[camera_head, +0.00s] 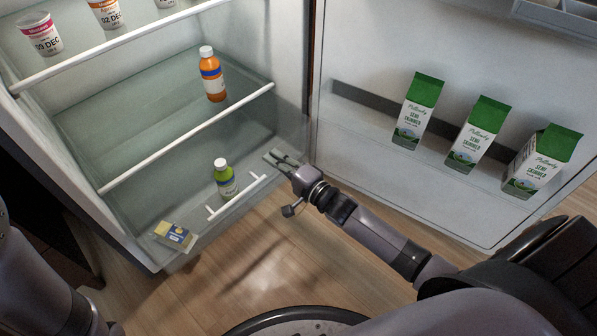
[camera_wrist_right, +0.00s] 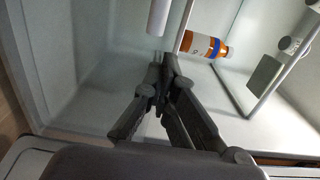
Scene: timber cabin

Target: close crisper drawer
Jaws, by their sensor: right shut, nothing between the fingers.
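The crisper drawer (camera_head: 200,226) is the clear bin at the bottom of the open fridge, with a white bar handle (camera_head: 237,197) on its front. It appears to stand out past the shelf above. A green bottle (camera_head: 225,179) and a small yellow and blue box (camera_head: 175,235) show in or through it. My right gripper (camera_head: 276,158) is at the right end of the drawer front, beyond the handle's right end. In the right wrist view its fingers (camera_wrist_right: 161,72) are together and empty. Whether they touch the drawer is unclear. My left gripper is out of view.
The fridge door (camera_head: 395,185) stands open at right, with several green and white milk cartons (camera_head: 418,112) in its rack. An orange bottle (camera_head: 211,75) stands on the shelf above; one shows in the wrist view (camera_wrist_right: 205,45). Wooden floor (camera_head: 290,255) lies clear in front.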

